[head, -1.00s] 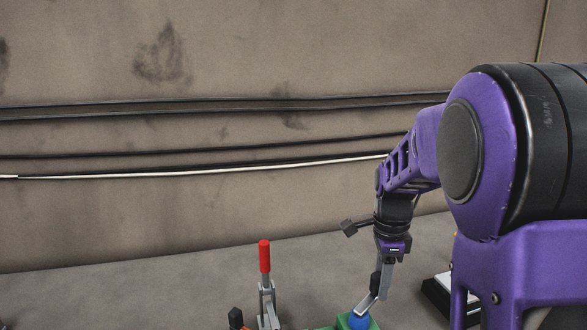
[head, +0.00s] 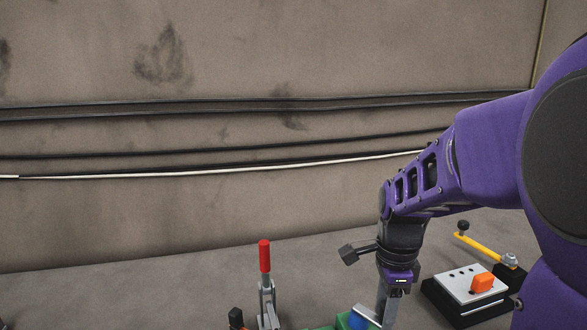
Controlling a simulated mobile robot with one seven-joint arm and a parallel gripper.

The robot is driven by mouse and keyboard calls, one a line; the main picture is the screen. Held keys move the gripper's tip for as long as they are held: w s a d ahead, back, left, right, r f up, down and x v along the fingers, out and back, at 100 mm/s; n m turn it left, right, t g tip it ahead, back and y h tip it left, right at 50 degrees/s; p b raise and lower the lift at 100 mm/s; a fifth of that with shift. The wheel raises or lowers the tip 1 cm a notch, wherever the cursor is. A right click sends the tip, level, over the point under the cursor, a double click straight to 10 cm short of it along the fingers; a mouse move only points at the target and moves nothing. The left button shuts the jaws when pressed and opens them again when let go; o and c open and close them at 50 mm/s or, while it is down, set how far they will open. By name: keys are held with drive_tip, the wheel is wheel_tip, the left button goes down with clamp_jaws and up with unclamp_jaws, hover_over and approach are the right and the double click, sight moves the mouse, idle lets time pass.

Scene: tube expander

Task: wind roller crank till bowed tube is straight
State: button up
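My gripper (head: 378,312) points down at the bottom edge of the head view, beside a blue rounded part (head: 357,321) on a green block (head: 342,319). Its fingertips are partly cut off by the frame edge, so I cannot tell whether they are open, or touching the blue part. A yellow arm with a black knob (head: 482,246), which looks like a crank, lies at the right behind my arm. I cannot confirm that it is the roller crank. No bowed tube can be made out.
A red-handled toggle clamp (head: 265,275) stands left of my gripper. A white-topped box with an orange switch (head: 482,283) sits to the right. Cables run along the back wall (head: 220,108).

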drive_tip(key=shift+o, duration=0.9)
drive_tip(key=shift+a, duration=0.2)
drive_tip(key=shift+w+d, duration=0.15)
drive_tip(key=shift+d, duration=0.1)
drive_tip(key=shift+d+r, duration=0.1)
drive_tip(key=shift+r, duration=0.05)
drive_tip(key=shift+r+p, duration=0.25)
drive_tip(key=shift+p, duration=0.05)
wheel_tip(320, 180, up, 6)
drive_tip(key=p, duration=0.6)
drive_tip(key=shift+d+r, duration=0.1)
drive_tip(key=shift+r, duration=0.1)
